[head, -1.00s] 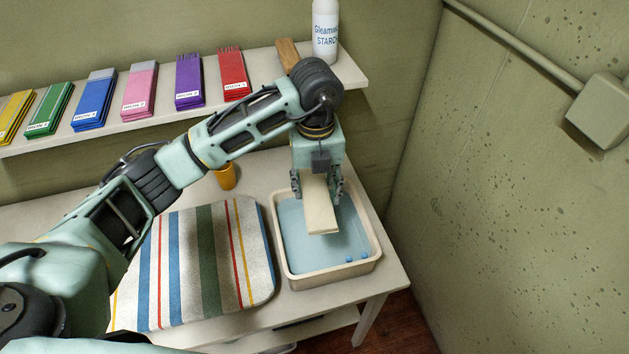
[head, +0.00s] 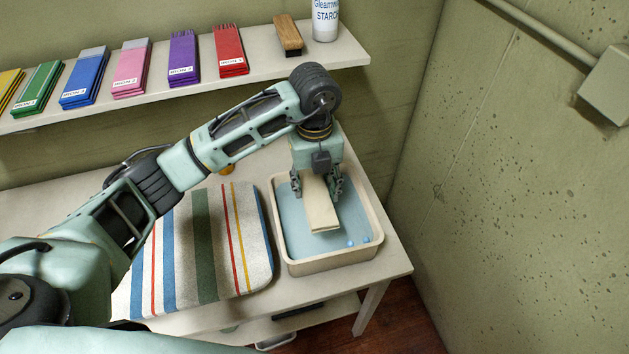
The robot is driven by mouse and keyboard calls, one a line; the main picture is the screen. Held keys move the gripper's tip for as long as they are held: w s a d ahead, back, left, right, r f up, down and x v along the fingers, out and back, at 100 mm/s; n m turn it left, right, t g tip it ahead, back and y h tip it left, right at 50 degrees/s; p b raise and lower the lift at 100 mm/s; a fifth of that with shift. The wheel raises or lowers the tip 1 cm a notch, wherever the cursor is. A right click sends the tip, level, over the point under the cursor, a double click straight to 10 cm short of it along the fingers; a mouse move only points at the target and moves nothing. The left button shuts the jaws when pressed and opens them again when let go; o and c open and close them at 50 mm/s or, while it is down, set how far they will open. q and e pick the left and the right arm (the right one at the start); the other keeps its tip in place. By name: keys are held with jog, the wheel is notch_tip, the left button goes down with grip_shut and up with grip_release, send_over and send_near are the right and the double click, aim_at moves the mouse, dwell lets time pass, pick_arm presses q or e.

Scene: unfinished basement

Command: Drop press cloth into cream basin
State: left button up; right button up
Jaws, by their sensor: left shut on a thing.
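The cream basin (head: 332,262) stands at the right end of the table, with a light blue inside and small blue balls near its front right corner. My left gripper (head: 318,190) points down over the basin and is shut on the press cloth (head: 321,217), a folded cream piece. The cloth hangs within the basin's outline; whether it touches the bottom I cannot tell. My right gripper is not in view.
A striped ironing pad (head: 205,245) lies on the table (head: 180,322) left of the basin. An orange cup (head: 227,169) is mostly hidden behind my left arm. The shelf (head: 345,50) above holds several coloured cloth stacks, a wooden brush (head: 288,36) and a starch bottle (head: 325,20). A wall is at right.

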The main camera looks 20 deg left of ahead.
aim_at(315, 189)
pick_arm(q)
jog(key=o, duration=1)
jog(key=shift+c, duration=0.2)
jog(key=shift+o, duration=0.6)
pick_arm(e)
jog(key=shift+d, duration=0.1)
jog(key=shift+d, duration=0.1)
pick_arm(q)
notch_tip(315, 189, up, 12)
